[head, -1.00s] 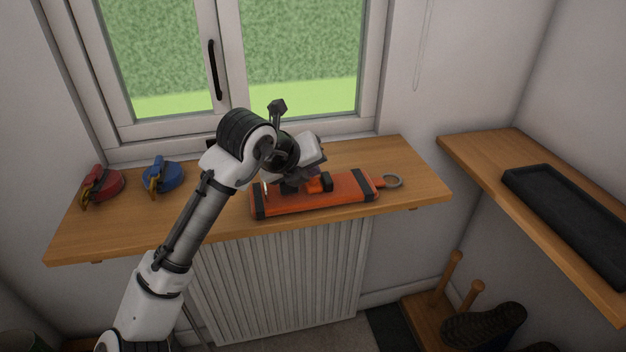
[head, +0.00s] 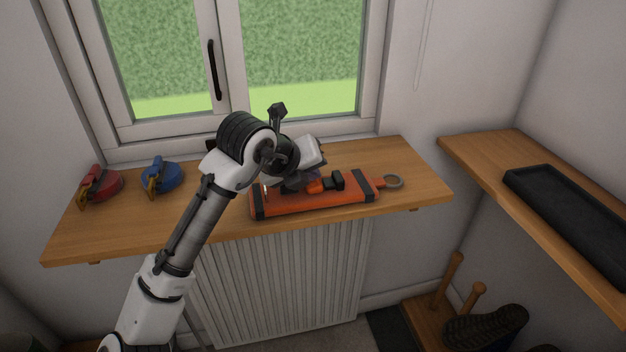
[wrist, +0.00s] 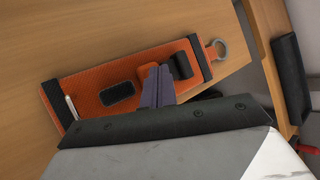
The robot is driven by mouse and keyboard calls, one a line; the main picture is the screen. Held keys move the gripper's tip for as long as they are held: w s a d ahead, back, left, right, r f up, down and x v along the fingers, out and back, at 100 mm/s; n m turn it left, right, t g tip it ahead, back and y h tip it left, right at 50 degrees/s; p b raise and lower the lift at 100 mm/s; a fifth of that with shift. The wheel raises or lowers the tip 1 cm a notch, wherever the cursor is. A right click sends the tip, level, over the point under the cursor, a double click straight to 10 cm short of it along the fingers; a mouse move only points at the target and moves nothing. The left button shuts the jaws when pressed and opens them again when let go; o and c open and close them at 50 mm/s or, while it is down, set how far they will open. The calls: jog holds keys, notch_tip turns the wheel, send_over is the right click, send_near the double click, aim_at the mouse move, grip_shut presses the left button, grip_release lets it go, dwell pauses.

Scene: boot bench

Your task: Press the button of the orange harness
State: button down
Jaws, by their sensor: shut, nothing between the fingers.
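The orange harness (head: 285,206) lies flat on the wooden sill, an orange panel with black end bands and a metal ring at its right end. It also shows in the wrist view (wrist: 92,78). On it are a raised black block (wrist: 180,65), a dark rounded patch (wrist: 119,93) and a small metal pin (wrist: 71,107); I cannot tell for sure which part is the button. My gripper (wrist: 154,78) is shut and empty, its purple-grey fingers low over the harness between patch and block. In the head view my gripper (head: 300,186) partly hides the harness; contact is unclear.
A red clip-like item (head: 100,185) and a blue one (head: 163,177) lie at the left of the sill (head: 420,180). The window stands behind. A side shelf with a black tray (head: 570,215) is at the right. A radiator is below.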

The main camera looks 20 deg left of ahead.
jog(key=shift+r+p, duration=0.45)
jog(key=shift+r, duration=0.35)
jog(key=shift+r+p, duration=1.5)
jog(key=shift+r, duration=1)
